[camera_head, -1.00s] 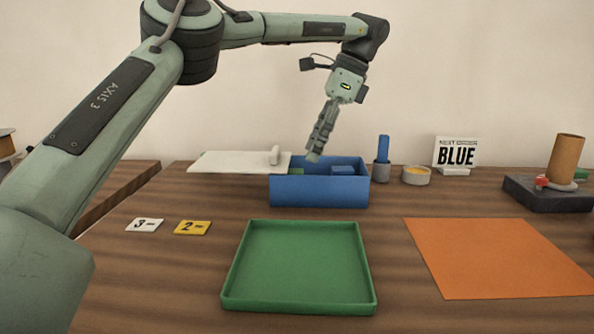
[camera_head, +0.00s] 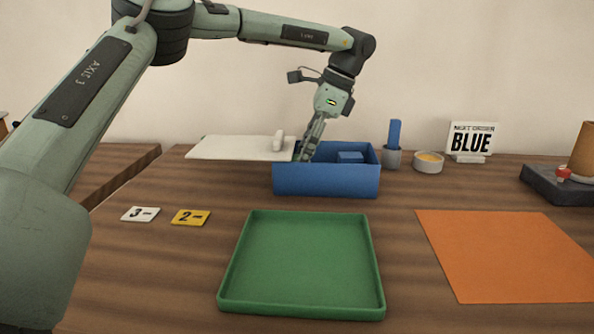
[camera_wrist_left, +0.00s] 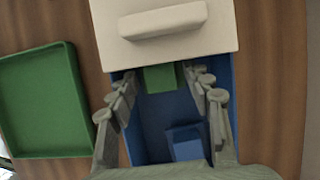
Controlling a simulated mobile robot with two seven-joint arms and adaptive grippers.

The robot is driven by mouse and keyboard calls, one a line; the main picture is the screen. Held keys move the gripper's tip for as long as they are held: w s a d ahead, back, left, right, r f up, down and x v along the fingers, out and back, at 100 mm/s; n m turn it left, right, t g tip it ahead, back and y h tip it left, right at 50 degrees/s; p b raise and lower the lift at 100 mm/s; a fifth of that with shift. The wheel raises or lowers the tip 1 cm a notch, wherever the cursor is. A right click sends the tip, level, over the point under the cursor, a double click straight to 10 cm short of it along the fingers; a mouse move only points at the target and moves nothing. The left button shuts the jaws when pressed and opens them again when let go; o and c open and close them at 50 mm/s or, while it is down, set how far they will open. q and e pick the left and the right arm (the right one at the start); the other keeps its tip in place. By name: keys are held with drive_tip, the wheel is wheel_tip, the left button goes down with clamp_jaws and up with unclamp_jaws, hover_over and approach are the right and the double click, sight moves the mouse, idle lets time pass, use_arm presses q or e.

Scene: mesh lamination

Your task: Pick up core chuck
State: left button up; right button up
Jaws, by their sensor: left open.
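I cannot tell for sure which thing is the core chuck. An open blue box (camera_head: 325,182) holds a green block (camera_wrist_left: 160,78) and a blue block (camera_head: 350,157), which also shows in the left wrist view (camera_wrist_left: 186,143). A white lid (camera_head: 230,148) with a raised handle covers part of the box and overlaps the green block's far end. My left gripper (camera_head: 307,152) is open, its tips at the box's left part. In the left wrist view its fingers (camera_wrist_left: 160,82) stand on either side of the green block; contact is not clear. My right gripper is not in view.
A green tray (camera_head: 300,304) and an orange sheet (camera_head: 505,255) lie in front. Cards (camera_head: 140,214) lie at left. A blue-handled tool in a cup (camera_head: 392,158), a small bowl (camera_head: 429,167), a BLUE sign (camera_head: 471,140) and a dark base with a brown tube (camera_head: 560,188) stand at right.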

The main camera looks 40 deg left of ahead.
use_arm(q)
drive_tip(key=shift+c, duration=1)
clamp_jaws()
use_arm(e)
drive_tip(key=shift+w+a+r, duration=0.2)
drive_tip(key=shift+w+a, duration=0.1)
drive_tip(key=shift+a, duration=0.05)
use_arm(q)
drive_tip(key=shift+r, duration=0.1)
drive_tip(key=shift+r, duration=0.55)
drive_tip(key=w+d, duration=0.2)
drive_tip(key=d, duration=0.1)
drive_tip(key=shift+w+d+f+b, duration=0.1)
drive_tip(key=shift+w+d+b, duration=0.15)
drive_tip(key=shift+b, duration=0.15)
wheel_tip(320, 180, up, 14)
drive_tip(key=p, duration=0.2)
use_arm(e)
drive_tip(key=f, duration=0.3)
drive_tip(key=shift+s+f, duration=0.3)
